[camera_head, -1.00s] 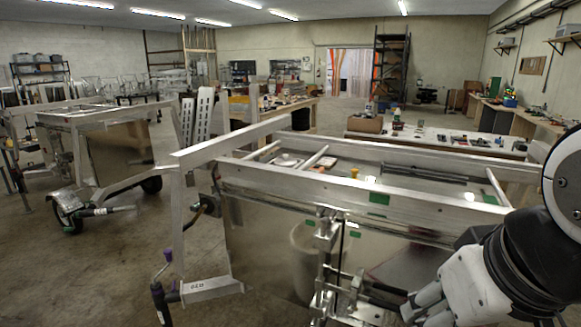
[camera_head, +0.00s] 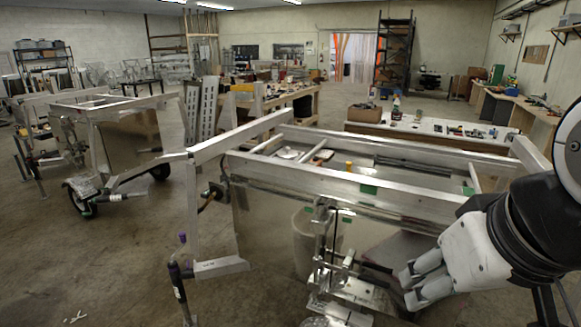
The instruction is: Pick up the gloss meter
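I cannot pick out the gloss meter for certain; small items on the trailer and the benches are too small to tell. The nearest aluminium trailer (camera_head: 340,181) fills the middle of the view, with an open frame on top. A small yellow-topped item (camera_head: 348,167) and a pale flat item (camera_head: 289,154) show inside that frame. My gripper (camera_head: 404,292) is at the lower right, in front of the trailer's side. Its two fingers point left and look apart, with nothing seen between them.
A long low table (camera_head: 428,131) with several small items stands behind the trailer. A workbench (camera_head: 300,93) is farther back, and a wall bench (camera_head: 515,97) runs along the right. Another trailer (camera_head: 120,140) stands left. The floor (camera_head: 110,265) at lower left is mostly open.

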